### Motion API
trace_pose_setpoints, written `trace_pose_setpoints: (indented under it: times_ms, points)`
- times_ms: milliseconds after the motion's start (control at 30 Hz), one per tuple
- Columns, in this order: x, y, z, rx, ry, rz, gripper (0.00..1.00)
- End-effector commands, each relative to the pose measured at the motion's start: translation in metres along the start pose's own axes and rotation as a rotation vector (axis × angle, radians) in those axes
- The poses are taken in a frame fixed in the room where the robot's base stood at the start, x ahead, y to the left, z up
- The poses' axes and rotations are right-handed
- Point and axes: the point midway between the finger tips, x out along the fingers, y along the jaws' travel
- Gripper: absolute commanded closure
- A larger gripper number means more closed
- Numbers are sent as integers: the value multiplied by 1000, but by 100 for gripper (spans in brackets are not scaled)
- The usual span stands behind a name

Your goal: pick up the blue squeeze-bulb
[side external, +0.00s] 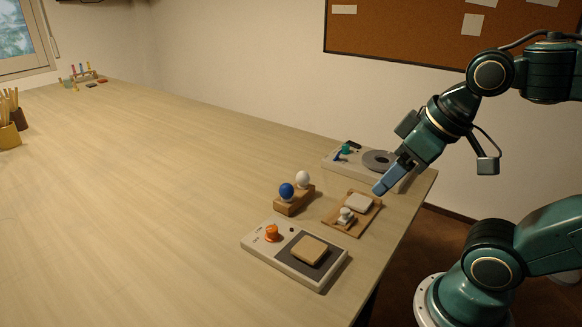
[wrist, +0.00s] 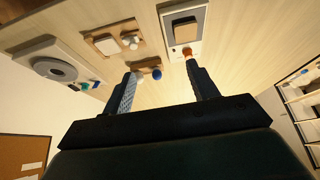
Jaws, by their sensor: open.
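The blue squeeze-bulb (side external: 286,191) sits in a small wooden holder (side external: 296,204), in front and to the left of a white bulb (side external: 303,178). In the wrist view the blue squeeze-bulb (wrist: 157,74) shows between the two fingers, closer to the left one, and beyond their tips. My gripper (side external: 380,190) is open and empty. In the side view it is above the table's right part, to the right of the bulbs and apart from them. Its fingers (wrist: 161,69) are spread in the wrist view.
A wooden board (side external: 338,225) with a pale block and a small white item lies right of the holder. A white device (side external: 255,250) with an orange knob is in front. Another device (side external: 335,163) with a grey disc stands behind.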

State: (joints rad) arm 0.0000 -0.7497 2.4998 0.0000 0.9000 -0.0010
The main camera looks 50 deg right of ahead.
Motion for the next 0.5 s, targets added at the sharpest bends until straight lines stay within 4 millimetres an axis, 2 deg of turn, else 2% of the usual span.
trace_pose_setpoints:
  times_ms: [267, 500]
  points:
    - [1, 2, -15, -85, -22, 3, 41]
    - [7, 6, -52, -309, -78, 1, 41]
